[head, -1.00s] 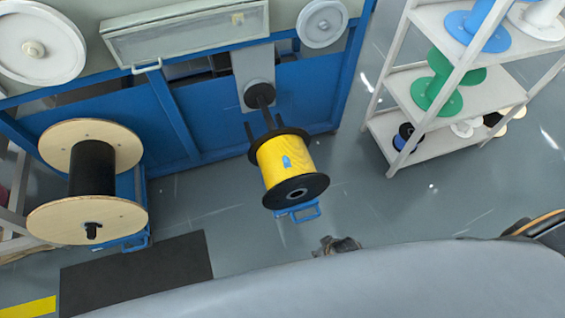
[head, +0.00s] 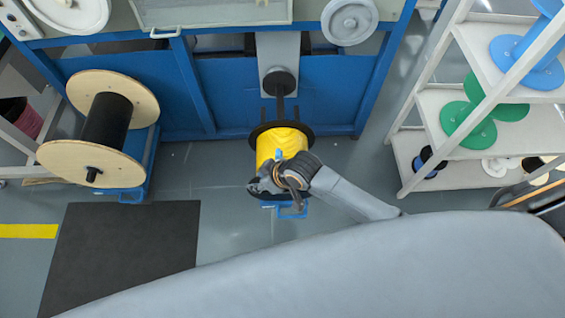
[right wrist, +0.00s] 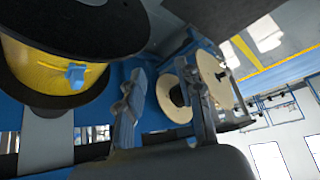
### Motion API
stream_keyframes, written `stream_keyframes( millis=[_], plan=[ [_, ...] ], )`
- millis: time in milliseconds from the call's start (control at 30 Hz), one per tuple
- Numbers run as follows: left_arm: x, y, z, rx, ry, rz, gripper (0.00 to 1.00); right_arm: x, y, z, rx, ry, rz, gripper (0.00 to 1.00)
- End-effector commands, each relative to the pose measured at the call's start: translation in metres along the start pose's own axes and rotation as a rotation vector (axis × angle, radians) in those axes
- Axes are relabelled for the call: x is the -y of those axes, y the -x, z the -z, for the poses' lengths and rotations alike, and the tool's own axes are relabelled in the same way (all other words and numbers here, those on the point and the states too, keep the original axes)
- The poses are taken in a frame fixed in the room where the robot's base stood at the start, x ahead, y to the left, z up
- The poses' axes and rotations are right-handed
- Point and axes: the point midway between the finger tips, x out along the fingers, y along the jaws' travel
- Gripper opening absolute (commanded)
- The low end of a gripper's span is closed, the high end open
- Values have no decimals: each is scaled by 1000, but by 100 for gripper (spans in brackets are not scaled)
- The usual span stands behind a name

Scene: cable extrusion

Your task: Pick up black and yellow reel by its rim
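The black and yellow reel (head: 284,140) sits on a blue stand in the middle of the head view. It has yellow cable and black flanges. My right gripper (head: 270,180) is in front of its near flange and hides much of it. In the right wrist view the reel's yellow winding (right wrist: 45,72) and a large black flange (right wrist: 85,25) fill the upper left. The fingers of my right gripper (right wrist: 163,78) are spread beside the reel, with no rim visible between them. Whether a finger touches the reel is unclear. My left gripper is not in view.
A wooden reel with black cable (head: 105,120) stands on the left. A white shelf (head: 440,110) with green and blue reels is on the right. A blue machine frame (head: 240,85) is behind the reel. A black mat (head: 120,255) lies on the floor.

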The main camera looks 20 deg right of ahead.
Motion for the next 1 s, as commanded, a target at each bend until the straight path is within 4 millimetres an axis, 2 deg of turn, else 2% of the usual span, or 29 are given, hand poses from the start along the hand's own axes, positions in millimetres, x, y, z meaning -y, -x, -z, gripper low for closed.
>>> stream_keyframes(
  millis=[100, 300, 533, 667, 733, 900, 1000],
  plan=[
    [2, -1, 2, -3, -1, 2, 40, 3, 4, 21, -22, 67, 25, 36],
    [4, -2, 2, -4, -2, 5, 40, 11, 14, 52, -44, 203, 79, 36],
    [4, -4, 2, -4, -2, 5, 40, 8, 37, 72, -5, 425, 150, 36],
    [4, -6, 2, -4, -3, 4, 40, -11, 57, 61, 76, 532, 181, 36],
    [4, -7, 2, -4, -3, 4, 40, -28, 69, 52, 129, 567, 188, 36],
    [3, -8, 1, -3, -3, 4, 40, -68, 101, 26, 247, 582, 198, 36],
    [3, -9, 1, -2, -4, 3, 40, -84, 116, 14, 293, 565, 200, 36]
  ],
)
